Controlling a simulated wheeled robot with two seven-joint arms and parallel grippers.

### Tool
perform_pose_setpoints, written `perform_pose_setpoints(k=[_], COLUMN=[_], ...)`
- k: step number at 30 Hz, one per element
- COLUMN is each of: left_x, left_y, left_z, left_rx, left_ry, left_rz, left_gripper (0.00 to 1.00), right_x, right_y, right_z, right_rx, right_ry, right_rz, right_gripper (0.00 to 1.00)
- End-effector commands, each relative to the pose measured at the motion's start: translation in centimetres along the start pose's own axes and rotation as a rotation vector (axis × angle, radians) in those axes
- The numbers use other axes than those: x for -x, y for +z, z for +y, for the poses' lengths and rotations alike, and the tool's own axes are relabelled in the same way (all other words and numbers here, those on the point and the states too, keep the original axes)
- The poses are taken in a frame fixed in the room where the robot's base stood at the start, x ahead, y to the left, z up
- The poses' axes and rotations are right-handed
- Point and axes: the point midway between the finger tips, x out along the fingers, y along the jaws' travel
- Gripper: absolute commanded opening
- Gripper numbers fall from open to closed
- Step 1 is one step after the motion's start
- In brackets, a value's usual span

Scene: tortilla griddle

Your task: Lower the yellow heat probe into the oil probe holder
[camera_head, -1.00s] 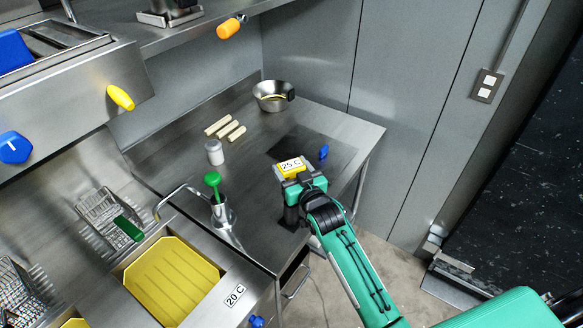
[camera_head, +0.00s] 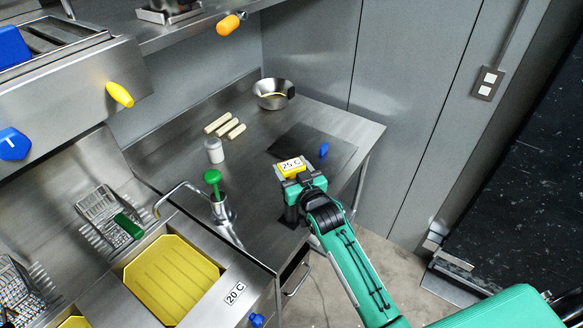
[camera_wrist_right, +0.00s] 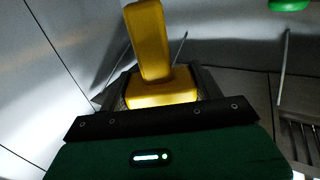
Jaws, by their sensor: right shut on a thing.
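The yellow heat probe (camera_head: 291,167) has a white display reading "25 C". My right gripper (camera_head: 300,179) is shut on it and holds it over the right part of the steel counter. In the right wrist view the yellow probe (camera_wrist_right: 150,42) sits between my dark fingers (camera_wrist_right: 163,90); its lower end is not clear there. A small metal cup (camera_head: 222,213) with a green-topped tool (camera_head: 213,178) in it stands left of my right gripper, near the fryer; I cannot tell whether it is the oil probe holder. My left gripper is out of view.
A yellow fryer vat (camera_head: 171,282) lies at lower left, beside a "20 C" label (camera_head: 235,293) and a wire basket (camera_head: 105,213). A white shaker (camera_head: 214,150), pale sticks (camera_head: 228,126) and a metal bowl (camera_head: 271,95) stand on the counter. A dark plate (camera_head: 335,152) lies behind the gripper.

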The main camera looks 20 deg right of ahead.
Motion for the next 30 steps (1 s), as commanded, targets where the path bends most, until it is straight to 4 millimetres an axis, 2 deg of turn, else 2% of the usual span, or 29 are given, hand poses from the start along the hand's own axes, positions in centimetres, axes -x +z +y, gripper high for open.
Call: perform_pose_setpoints(k=[30], left_x=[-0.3], left_y=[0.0], left_z=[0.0], left_rx=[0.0], left_ry=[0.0], left_rz=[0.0], left_gripper=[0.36], right_x=[0.0], right_y=[1.0], right_z=[0.0], right_rx=[0.0], right_ry=[0.0], right_rz=[0.0], right_gripper=[0.45])
